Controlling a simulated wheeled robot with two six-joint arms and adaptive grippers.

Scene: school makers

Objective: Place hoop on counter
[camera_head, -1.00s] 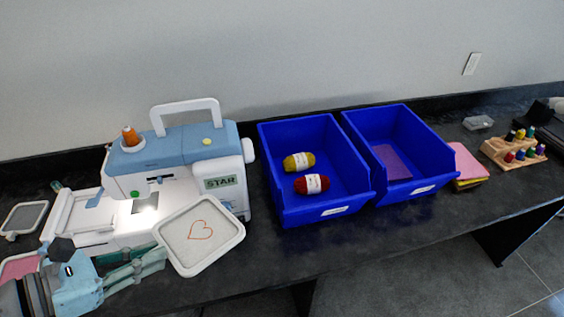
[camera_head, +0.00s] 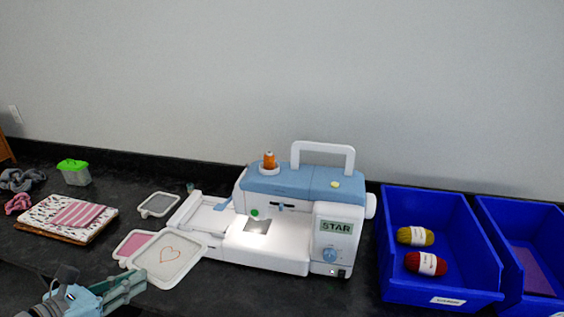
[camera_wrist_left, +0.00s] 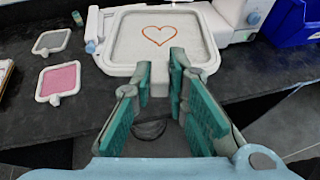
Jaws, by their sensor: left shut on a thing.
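The hoop with an orange heart on white fabric (camera_head: 180,254) is in my left gripper (camera_head: 137,281), which is shut on its near rim. The hoop also shows in the left wrist view (camera_wrist_left: 128,38), just beyond the teal fingers (camera_wrist_left: 160,72). It is left of the sewing machine and hides part of a pink hoop (camera_head: 131,243) in the head view. The dark counter (camera_head: 225,292) runs beneath; whether the hoop touches it I cannot tell. My right gripper is out of view.
The white and blue sewing machine (camera_head: 290,188) stands right of the hoop. A grey hoop (camera_head: 158,204) lies behind it. Folded fabrics (camera_head: 52,216) and a green-lidded box (camera_head: 74,172) are at left. Blue bins (camera_head: 425,287) stand at right. Counter between fabrics and hoops is clear.

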